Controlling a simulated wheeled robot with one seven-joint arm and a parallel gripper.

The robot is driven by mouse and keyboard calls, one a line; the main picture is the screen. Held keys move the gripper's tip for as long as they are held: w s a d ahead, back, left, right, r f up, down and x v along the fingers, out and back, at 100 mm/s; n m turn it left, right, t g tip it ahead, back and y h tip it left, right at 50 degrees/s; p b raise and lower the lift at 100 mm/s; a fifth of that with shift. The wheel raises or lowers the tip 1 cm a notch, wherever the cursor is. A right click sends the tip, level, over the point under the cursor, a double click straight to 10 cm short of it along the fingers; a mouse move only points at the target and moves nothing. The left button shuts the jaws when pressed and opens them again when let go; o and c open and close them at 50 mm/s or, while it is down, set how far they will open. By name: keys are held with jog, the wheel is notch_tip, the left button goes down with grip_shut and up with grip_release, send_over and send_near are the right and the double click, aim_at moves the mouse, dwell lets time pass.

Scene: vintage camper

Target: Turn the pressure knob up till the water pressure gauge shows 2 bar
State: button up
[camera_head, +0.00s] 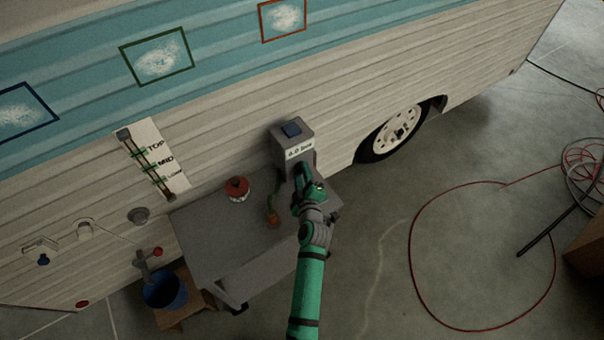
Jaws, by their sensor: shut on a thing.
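A grey box (289,140) with a blue top piece is mounted on the camper's side. Its light display (300,150) gives a value in bar; the small digits are blurred and look like "0.0 bar". My gripper (302,172) reaches up to the lower front of this box. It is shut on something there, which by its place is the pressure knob. The knob itself is hidden behind my gripper. My green arm comes up from the bottom of the picture.
A grey table (205,235) stands below the box, with a red-and-white pot (238,189) and a small terracotta-coloured item (272,217). A blue bucket (165,291) sits on a wooden stool. A red hose (411,268) loops over the floor at right. A level panel (166,184) is at left.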

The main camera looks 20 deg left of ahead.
jog(key=shift+w+d+r+m+g, duration=0.1)
jog(key=shift+m+g, duration=0.3)
jog(key=shift+m, duration=0.2)
jog(key=shift+w+r+m+g, duration=0.1)
jog(key=shift+m+g, duration=0.3)
jog(key=shift+m, duration=0.2)
jog(key=shift+d+r+m+g+y, duration=0.15)
jog(key=shift+m+g+y, duration=0.35)
jog(key=shift+m, duration=0.4)
jog(key=m+g, duration=0.1)
jog(key=m+g+y, duration=0.1)
jog(key=m+g, duration=0.1)
jog(key=shift+w+d, duration=0.25)
jog(key=shift+w, duration=0.05)
jog(key=m+g+y, duration=0.1)
jog(key=m+y, duration=0.1)
jog(key=m+g, duration=0.1)
jog(key=m, duration=0.1)
jog(key=shift+w+d+g+y, duration=0.2)
jog(key=shift+w+g+y, duration=0.1)
jog(key=shift+y, duration=0.1)
jog(key=m+y, duration=0.1)
jog(key=m+g, duration=0.1)
jog(key=m, duration=0.1)
jog(key=shift+w+f+y, duration=0.1)
jog(key=shift+f+y, duration=0.2)
jog(key=shift+y, duration=0.1)
jog(key=o, duration=1)
jog(key=shift+o, duration=0.2)
